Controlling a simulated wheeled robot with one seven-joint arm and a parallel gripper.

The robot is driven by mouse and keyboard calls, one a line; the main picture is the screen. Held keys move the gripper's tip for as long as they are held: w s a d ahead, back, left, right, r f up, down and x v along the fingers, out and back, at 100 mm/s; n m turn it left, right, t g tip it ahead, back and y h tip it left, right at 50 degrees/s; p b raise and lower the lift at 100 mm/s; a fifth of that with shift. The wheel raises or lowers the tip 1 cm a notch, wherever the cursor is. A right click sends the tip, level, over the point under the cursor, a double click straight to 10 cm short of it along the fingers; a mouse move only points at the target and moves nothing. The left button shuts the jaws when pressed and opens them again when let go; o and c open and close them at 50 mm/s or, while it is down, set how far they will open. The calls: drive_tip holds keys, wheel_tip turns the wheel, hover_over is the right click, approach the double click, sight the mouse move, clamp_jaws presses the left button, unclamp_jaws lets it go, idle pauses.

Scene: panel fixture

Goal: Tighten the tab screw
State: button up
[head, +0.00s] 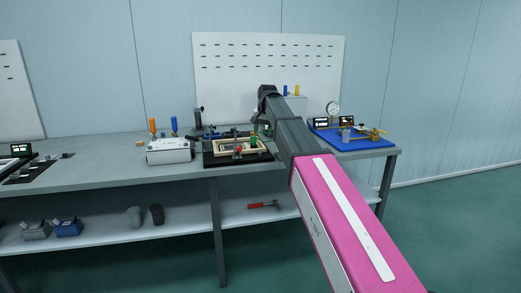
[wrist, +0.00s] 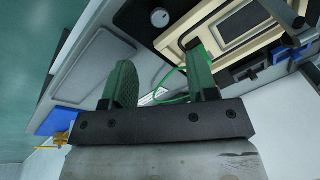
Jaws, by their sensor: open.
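The panel fixture, a black base (head: 215,161) with a pale wooden frame (head: 222,152), sits on the bench in the head view. A small red part (head: 238,150) shows on it. In the wrist view the pale frame (wrist: 228,28) is at the upper right, and a round silver knob (wrist: 160,17) sits on the black base left of it. I cannot tell for sure which part is the tab screw. My gripper (wrist: 160,78) is open and empty, its green fingers apart. In the head view it is mostly hidden behind my arm, close to the fixture.
A white box (head: 170,151) with orange and blue handles stands left of the fixture. A white pegboard (head: 235,85) stands behind. A green cord (wrist: 175,98) runs near the fingers.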

sight(260, 151)
drive_tip(key=f+n, duration=0.3)
drive_tip(key=w+f+n+t, duration=0.1)
drive_tip(key=f+n, duration=0.2)
drive_tip(key=a+f+n+y, duration=0.1)
drive_tip(key=f+n, duration=0.3)
drive_tip(key=shift+w+t, duration=0.2)
drive_tip(key=shift+t, duration=0.1)
idle(0.4)
drive_tip(key=c, duration=0.9)
